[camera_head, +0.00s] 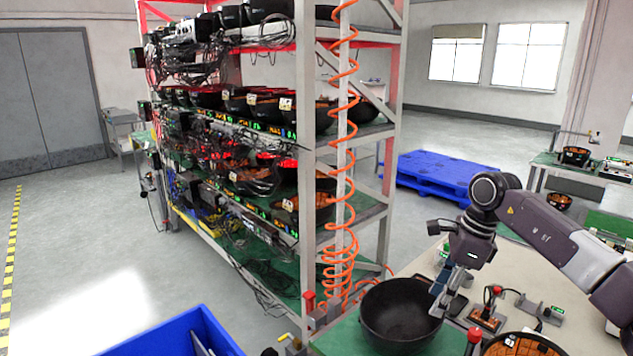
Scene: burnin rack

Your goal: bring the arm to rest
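My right arm comes in from the right edge. Its gripper (446,296) points down at the right rim of a black round pot (399,312), which looks empty inside. The fingers overlap the rim in this view. I cannot tell whether they touch it, or whether they are open or shut. My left gripper is not in view.
The pot stands on a green-matted bench (345,338). A pot with an orange inside (520,346) and small fixtures are at right. A tall metal rack (310,150) with several pots and an orange coiled hose stands close behind. A blue bin (165,335) is at front left. Floor at left is clear.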

